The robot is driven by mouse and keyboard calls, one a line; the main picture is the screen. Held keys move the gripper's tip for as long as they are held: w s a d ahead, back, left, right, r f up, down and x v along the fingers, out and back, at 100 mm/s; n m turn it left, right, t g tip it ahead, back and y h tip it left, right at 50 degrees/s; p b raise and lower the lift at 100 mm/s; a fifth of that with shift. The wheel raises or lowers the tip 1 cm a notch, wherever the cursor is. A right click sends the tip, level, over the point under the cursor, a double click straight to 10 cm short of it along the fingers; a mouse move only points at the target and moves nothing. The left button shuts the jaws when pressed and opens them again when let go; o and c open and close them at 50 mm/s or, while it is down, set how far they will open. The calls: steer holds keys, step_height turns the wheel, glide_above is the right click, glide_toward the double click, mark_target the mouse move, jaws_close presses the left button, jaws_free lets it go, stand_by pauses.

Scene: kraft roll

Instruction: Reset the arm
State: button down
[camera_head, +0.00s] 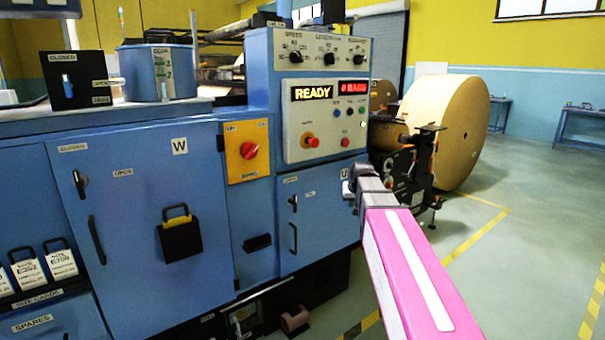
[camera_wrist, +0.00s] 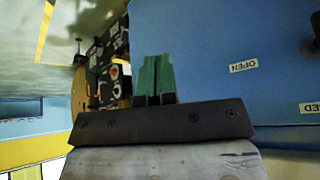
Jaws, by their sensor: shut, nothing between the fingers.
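My pink arm reaches in from the lower right in the head view, with my gripper (camera_head: 352,187) at its far end, in front of the blue machine's right edge. In the wrist view my gripper (camera_wrist: 157,80) shows two green fingers side by side, shut with nothing between them. The blue machine (camera_head: 140,190) fills the left of the head view. Its panel displays READY (camera_head: 311,93) and a red readout (camera_head: 353,88). In the wrist view a blue door (camera_wrist: 210,45) with an OPEN label lies close beside the fingers.
A large kraft roll (camera_head: 455,130) stands behind a dark unit (camera_head: 405,165) right of the machine. A yellow panel with a red knob (camera_head: 249,151) and a black holder (camera_head: 180,240) are on the machine's front. The floor (camera_head: 520,250) at right is open, with yellow lines.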

steer(key=s+f+g, duration=0.6)
steer(key=s+f, duration=1.8)
steer(key=shift+s+f+m+h, duration=0.2)
steer(key=shift+m+h, duration=0.1)
steer(key=shift+a, duration=0.1)
